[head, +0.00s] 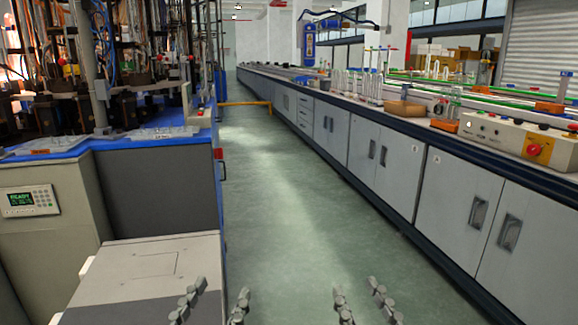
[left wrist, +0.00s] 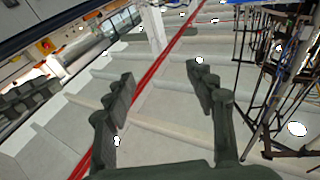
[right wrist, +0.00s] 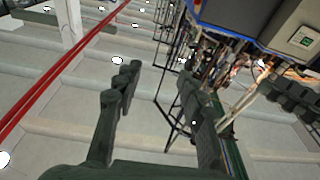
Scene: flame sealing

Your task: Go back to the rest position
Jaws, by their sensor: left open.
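My left gripper (head: 213,300) shows at the bottom of the head view, its dark jointed fingers spread. Its fingers also stand apart in the left wrist view (left wrist: 160,85), with nothing between them. My right gripper (head: 361,298) is at the bottom, further right, fingers spread and empty. In the right wrist view its fingers (right wrist: 160,85) are also apart. Both wrist views look past the fingers to the pale ceiling with red pipes, so both grippers point upward. Neither gripper touches anything visible.
A grey box-like surface (head: 150,262) is near the left gripper. A long grey cabinet bench (head: 390,160) with glassware runs along the right. Green floor (head: 290,215) between them is clear.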

